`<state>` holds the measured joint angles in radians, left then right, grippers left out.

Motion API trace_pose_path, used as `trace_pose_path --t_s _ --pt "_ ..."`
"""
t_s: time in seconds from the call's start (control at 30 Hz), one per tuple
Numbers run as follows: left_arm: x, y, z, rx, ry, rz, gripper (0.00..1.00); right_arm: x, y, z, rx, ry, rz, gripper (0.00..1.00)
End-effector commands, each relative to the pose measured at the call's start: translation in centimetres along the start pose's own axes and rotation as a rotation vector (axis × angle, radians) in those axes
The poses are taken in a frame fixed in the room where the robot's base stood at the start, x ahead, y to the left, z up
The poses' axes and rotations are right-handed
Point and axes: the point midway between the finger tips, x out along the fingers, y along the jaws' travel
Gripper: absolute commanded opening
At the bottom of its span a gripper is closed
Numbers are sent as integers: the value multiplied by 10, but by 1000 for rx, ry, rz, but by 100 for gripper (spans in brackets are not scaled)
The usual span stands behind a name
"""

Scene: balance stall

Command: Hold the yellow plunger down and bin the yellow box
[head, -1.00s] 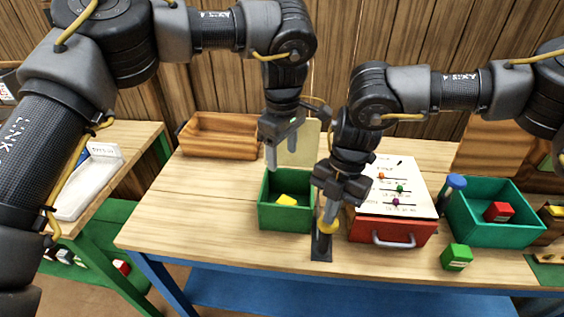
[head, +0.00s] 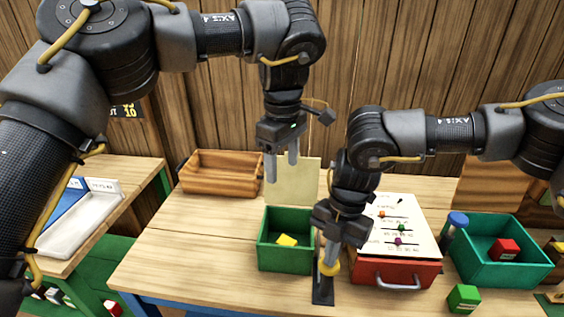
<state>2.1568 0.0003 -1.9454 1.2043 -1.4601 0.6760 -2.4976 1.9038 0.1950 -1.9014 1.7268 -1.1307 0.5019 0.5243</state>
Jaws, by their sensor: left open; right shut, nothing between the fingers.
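The yellow box (head: 286,241) lies inside the green bin (head: 284,262) in the middle of the table. A pale panel (head: 298,182), apparently the bin's lid, stands upright behind it. The yellow plunger (head: 329,267) stands on a black base (head: 322,292) just right of the bin. My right gripper (head: 327,243) is shut and empty, pointing down at the plunger's top and apparently touching it; the gripper hides the exact contact. My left gripper (head: 282,172) is open and empty, hanging above the bin in front of the panel.
A red drawer box (head: 398,273) with a sloped white panel (head: 402,220) stands right of the plunger. Further right are a green block (head: 463,298), a blue-topped post (head: 457,219) and a green crate (head: 500,268) holding a red block (head: 506,250). An empty wooden tray (head: 220,181) sits at the back left.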

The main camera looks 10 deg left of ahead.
Motion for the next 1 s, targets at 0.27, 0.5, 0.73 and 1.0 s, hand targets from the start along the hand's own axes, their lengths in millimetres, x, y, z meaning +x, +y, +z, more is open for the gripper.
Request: trace_pose_path --t_s 0.27,0.5,0.73,1.0 --pt "-12 0 0 0 0 0 62 -16 0 -4 -1 1 1 0" --pt "-25 0 0 0 0 0 62 -33 0 -9 0 1 -1 0" --pt "-38 0 0 0 0 0 62 -50 0 -13 0 1 0 0" --pt "-52 0 0 0 0 0 62 -69 0 -18 0 1 1 0"
